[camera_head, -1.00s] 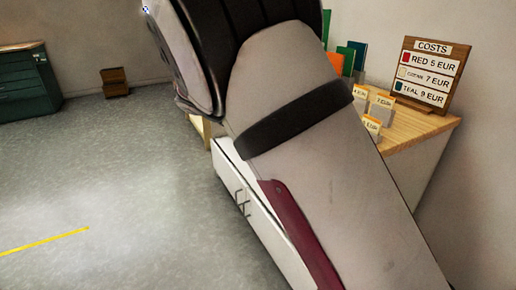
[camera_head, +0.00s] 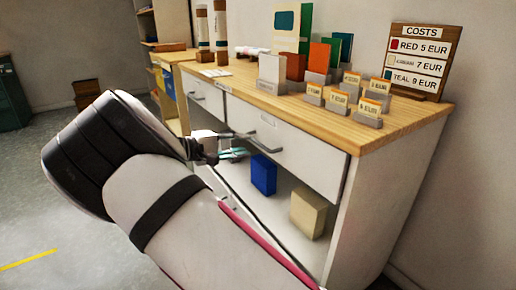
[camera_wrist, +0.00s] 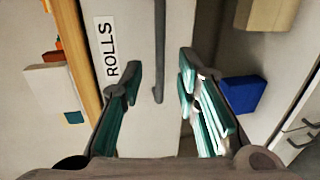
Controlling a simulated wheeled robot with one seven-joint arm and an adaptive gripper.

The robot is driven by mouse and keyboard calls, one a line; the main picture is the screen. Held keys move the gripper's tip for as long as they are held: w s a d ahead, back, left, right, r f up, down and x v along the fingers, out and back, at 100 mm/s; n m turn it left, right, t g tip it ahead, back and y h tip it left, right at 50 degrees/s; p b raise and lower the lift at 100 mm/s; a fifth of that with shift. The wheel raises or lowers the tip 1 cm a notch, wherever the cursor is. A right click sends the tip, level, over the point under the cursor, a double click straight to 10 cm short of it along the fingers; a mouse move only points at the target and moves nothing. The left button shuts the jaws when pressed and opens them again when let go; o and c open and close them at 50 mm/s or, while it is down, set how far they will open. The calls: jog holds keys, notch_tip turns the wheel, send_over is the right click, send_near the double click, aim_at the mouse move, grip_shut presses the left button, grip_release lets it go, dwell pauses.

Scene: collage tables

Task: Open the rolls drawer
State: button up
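The rolls drawer (camera_head: 310,157) is a white front under the wooden counter top. It looks shut. The wrist view shows its "ROLLS" label (camera_wrist: 111,49) and its grey bar handle (camera_wrist: 159,45). The handle also shows in the head view (camera_head: 266,145). My gripper (camera_wrist: 160,72) is open, with its teal fingers on either side of the handle's end; I cannot tell whether they touch it. In the head view my gripper (camera_head: 238,150) is at the drawer front, partly hidden by my arm.
A second white drawer (camera_head: 206,98) is to the left. An open shelf below holds a blue box (camera_head: 263,175) and a cream box (camera_head: 308,213). The counter top (camera_head: 395,124) carries cards, small price tags and a costs sign (camera_head: 418,60). Floor at the left is clear.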

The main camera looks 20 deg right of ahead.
aim_at(257, 143)
jog(key=b+x, duration=0.1)
jog(key=x, duration=0.5)
jog(key=shift+d+b, duration=0.25)
jog(key=shift+b, duration=0.1)
grip_shut()
